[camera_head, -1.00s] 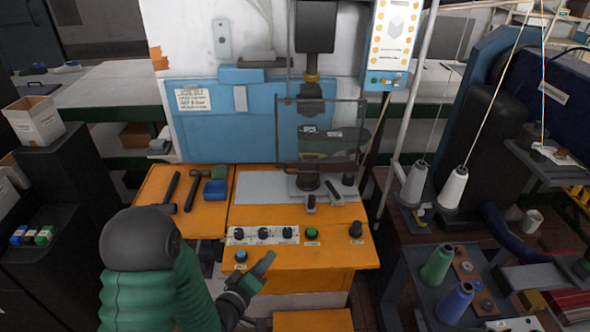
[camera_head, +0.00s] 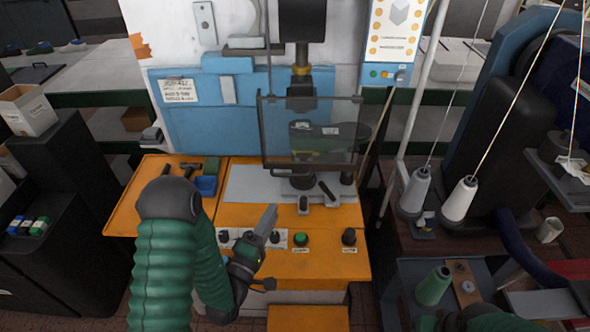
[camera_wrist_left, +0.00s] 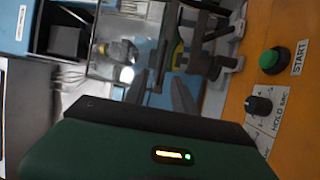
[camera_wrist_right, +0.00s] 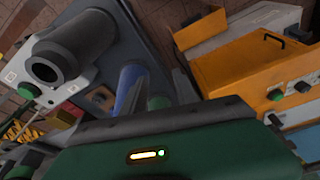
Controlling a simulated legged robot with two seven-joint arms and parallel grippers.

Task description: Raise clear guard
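The clear guard (camera_head: 312,146), a see-through panel in a dark frame, stands upright in front of the press head, above the grey plate (camera_head: 250,185). A dark shoe-shaped piece shows through it. The guard also shows in the left wrist view (camera_wrist_left: 122,58), beyond my fingers. My left gripper (camera_head: 268,220) is over the orange panel, below and in front of the guard, not touching it. Its two fingers (camera_wrist_left: 160,88) are apart with nothing between them. My right arm shows only at the bottom right corner; its finger gap is unclear in the right wrist view.
The orange panel (camera_head: 285,262) carries black knobs and a green START button (camera_head: 300,239). Thread cones (camera_head: 459,198) and a pale pole (camera_head: 420,100) stand to the right. Space directly before the guard looks open.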

